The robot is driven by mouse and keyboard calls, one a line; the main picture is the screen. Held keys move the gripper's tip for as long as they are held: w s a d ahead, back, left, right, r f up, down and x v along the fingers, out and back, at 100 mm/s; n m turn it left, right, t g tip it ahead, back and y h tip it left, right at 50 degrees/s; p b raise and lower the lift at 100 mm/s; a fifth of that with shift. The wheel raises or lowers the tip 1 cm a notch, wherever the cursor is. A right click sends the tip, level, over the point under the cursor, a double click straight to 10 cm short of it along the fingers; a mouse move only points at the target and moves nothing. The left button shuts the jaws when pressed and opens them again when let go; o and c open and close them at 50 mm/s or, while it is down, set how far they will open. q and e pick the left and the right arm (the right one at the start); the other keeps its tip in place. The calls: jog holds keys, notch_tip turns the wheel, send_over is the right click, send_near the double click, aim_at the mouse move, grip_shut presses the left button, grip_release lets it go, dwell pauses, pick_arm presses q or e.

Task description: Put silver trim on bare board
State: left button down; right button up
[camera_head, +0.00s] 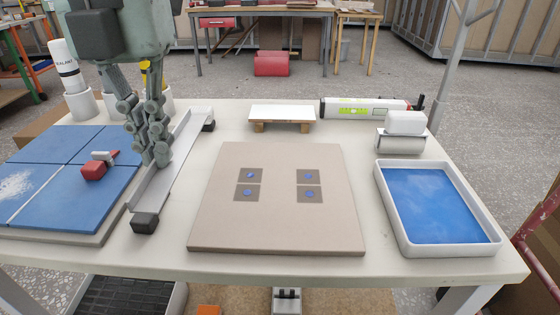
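The silver trim (182,148) is a long metallic strip left of centre on the white table, slanting from front left to back right. Its ends lie at black blocks (145,222). My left gripper (156,160) points down at the trim's left edge, near its middle. Its fingers are close together and overlap the trim; I cannot tell whether they grip it. The bare board (276,222) is a flat beige slab in the table's middle, right of the trim. It bears several dark square patches with blue dots. My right gripper is not in view.
A blue tiled board (70,195) with a red tool (95,171) lies left. A white slab on wooden supports (282,112) stands behind the bare board. A cartridge (362,108), a white block (405,122) and a blue-bottomed tray (490,240) are at right.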

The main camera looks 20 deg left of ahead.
pick_arm(q)
jog(key=shift+w, duration=0.3)
send_over(251, 193)
notch_tip(251, 193, down, 7)
jog(key=shift+s+r, duration=0.1)
jog(key=shift+f, duration=2.25)
jog(key=c, duration=1.7)
grip_release()
jog(key=shift+r, duration=0.1)
notch_tip(251, 193, up, 12)
jog(key=shift+r, duration=0.1)
